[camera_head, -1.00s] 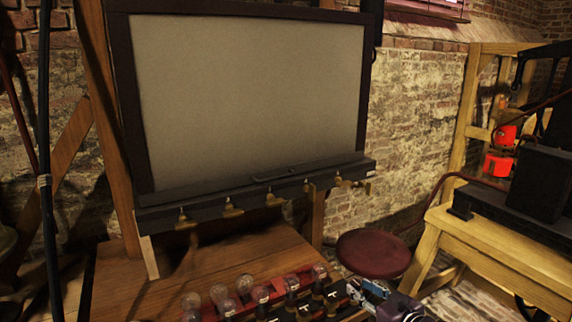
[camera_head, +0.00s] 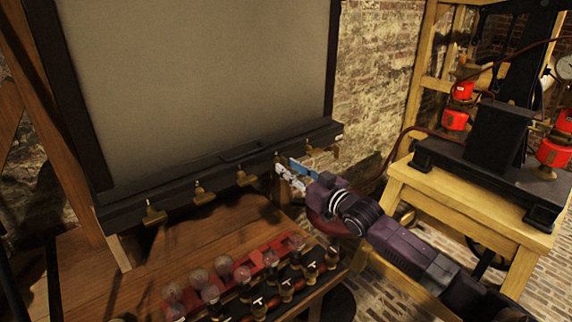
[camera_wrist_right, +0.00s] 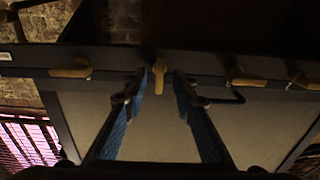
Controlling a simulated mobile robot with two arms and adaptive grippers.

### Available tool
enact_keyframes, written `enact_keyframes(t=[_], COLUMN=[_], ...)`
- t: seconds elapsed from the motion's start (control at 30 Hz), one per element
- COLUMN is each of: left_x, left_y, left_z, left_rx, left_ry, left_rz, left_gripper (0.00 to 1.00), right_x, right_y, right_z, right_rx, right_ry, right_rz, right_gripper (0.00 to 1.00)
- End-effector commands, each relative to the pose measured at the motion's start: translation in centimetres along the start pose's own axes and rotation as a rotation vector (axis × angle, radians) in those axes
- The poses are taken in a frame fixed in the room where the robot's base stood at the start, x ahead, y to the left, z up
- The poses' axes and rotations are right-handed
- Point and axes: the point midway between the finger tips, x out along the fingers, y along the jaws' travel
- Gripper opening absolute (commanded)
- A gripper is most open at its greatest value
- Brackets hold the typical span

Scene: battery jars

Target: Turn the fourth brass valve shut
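A row of brass valves runs along the dark rail (camera_head: 180,186) below the large pale screen. Counting from the left in the head view, the first (camera_head: 154,214), second (camera_head: 204,194) and third (camera_head: 246,178) show clearly. The fourth valve (camera_wrist_right: 158,68) stands upright in the right wrist view, where its neighbours lie sideways. My right gripper (camera_wrist_right: 160,78) is open, with its blue-padded fingers on either side of that valve and gaps visible. In the head view my right gripper (camera_head: 287,170) is at the rail and partly covers the fourth valve. My left gripper is out of view.
Below the rail, a red rack (camera_head: 232,270) with glass bulbs and several dark knobs stands on the wooden bench (camera_head: 100,270). A wooden table (camera_head: 470,212) with black and red apparatus stands at right.

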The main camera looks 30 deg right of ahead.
Motion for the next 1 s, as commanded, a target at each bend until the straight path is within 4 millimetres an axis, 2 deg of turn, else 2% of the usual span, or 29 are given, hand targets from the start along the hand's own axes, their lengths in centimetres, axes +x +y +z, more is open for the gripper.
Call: enact_keyframes(t=[0.2, 0.53, 0.77, 1.0], left_x=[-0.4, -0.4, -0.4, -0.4], left_y=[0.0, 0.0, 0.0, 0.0], left_z=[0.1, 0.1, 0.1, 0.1], left_rx=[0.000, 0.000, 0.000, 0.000], left_ry=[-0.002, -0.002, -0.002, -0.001], left_rz=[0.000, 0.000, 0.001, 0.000], left_gripper=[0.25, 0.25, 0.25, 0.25], right_x=[1.4, 1.6, 1.6, 1.6], right_y=[0.0, 0.0, 0.0, 0.0], right_z=[-0.1, 0.1, 0.1, 0.1], right_rx=[0.001, 0.000, 0.000, 0.001], right_ry=[0.000, -0.002, -0.001, -0.001], right_rz=[0.000, 0.000, 0.000, 0.000], right_gripper=[0.25, 0.25, 0.00, 0.00])
